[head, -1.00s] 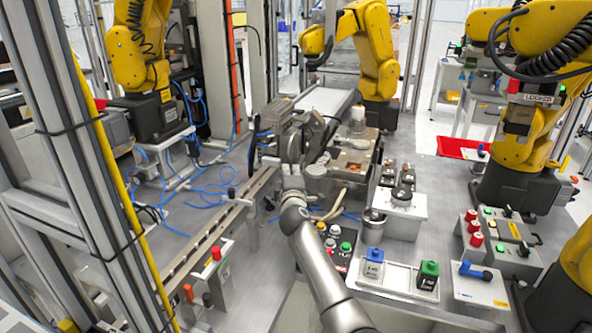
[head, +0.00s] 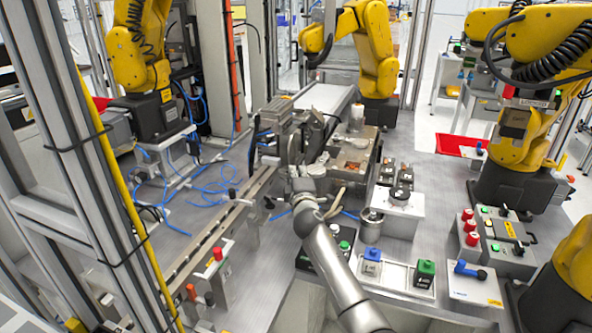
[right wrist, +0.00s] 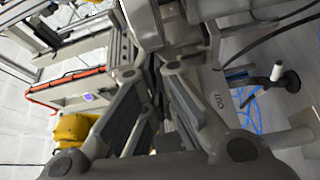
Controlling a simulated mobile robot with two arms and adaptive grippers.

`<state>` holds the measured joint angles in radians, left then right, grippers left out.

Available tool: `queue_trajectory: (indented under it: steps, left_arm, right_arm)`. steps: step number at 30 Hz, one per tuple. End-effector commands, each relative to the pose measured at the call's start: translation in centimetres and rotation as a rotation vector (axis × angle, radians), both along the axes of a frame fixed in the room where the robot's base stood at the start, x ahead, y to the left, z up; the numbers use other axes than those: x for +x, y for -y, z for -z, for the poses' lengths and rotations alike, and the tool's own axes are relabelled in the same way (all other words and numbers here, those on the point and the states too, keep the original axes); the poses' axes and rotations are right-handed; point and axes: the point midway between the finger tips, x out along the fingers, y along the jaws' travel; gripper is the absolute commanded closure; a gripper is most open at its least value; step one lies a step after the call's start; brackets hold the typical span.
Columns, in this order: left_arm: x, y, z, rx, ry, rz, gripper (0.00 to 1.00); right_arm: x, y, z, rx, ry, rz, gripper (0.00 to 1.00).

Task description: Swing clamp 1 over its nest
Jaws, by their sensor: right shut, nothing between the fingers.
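My right gripper (head: 298,164) is at the grey fixture (head: 290,142) mid-table, and my own arm hides part of it. In the right wrist view my right gripper (right wrist: 160,62) is shut and empty, with its fingers close beside grey metal parts (right wrist: 180,20). I cannot tell whether they touch. A light metal block with an orange-brown recess (head: 352,168) lies right of the gripper. I cannot make out which part is clamp 1 or its nest. My left gripper is out of view.
A long rail (head: 215,228) runs left of my arm, with loose blue hoses (head: 205,188) beyond it. Yellow robot arms (head: 378,55) surround the table.

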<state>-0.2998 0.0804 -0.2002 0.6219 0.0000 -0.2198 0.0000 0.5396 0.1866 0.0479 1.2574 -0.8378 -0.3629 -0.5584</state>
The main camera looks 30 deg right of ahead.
Motion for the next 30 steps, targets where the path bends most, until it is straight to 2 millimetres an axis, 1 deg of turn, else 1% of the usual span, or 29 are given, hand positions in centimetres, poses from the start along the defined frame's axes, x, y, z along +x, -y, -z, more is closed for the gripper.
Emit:
queue_trajectory:
  steps: [11,17,21,24,27,30]
  left_arm:
    - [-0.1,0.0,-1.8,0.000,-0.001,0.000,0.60]
    - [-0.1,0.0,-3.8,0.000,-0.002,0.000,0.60]
    - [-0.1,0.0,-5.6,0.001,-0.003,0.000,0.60]
    - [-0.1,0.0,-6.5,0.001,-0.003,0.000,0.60]
    - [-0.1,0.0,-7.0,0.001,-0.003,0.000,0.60]
    - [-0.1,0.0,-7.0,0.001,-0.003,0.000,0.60]
  right_arm:
    - [-0.8,0.4,-0.2,-0.002,-0.003,-0.054,1.00]
    - [-1.8,0.9,-0.5,-0.004,-0.004,-0.130,1.00]
    - [-2.9,1.6,-0.5,-0.007,-0.007,-0.219,1.00]
    - [-3.8,2.2,-0.4,-0.008,-0.007,-0.300,1.00]
    - [-4.7,3.1,-0.2,-0.009,-0.008,-0.390,1.00]
    - [-5.6,3.9,0.0,-0.006,-0.006,-0.480,1.00]
